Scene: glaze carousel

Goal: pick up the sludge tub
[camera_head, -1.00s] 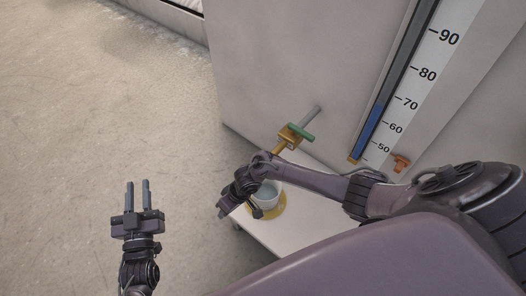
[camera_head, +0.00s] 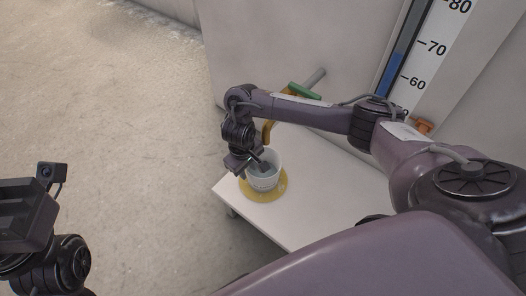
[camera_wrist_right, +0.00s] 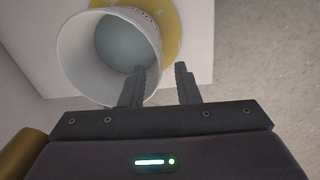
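The sludge tub (camera_head: 264,184) is a white round tub standing upright on a yellow disc (camera_head: 262,199) on a white shelf. In the right wrist view the tub (camera_wrist_right: 72,55) shows grey contents. My right gripper (camera_wrist_right: 162,82) is open at its rim. One finger overlaps the tub's mouth and the other is outside, with the rim's edge between them; I cannot tell whether either touches. In the head view my right gripper (camera_head: 262,163) is over the tub and partly hides it. My left gripper (camera_head: 25,215) is at the left edge, its fingers not visible.
A yellow spout (camera_head: 268,131) with a green handle (camera_head: 304,91) stands behind the tub, partly hidden by my right arm. A wall gauge (camera_head: 425,55) and a small orange fitting (camera_head: 425,127) are further right. The white shelf (camera_head: 315,195) is clear beside the disc.

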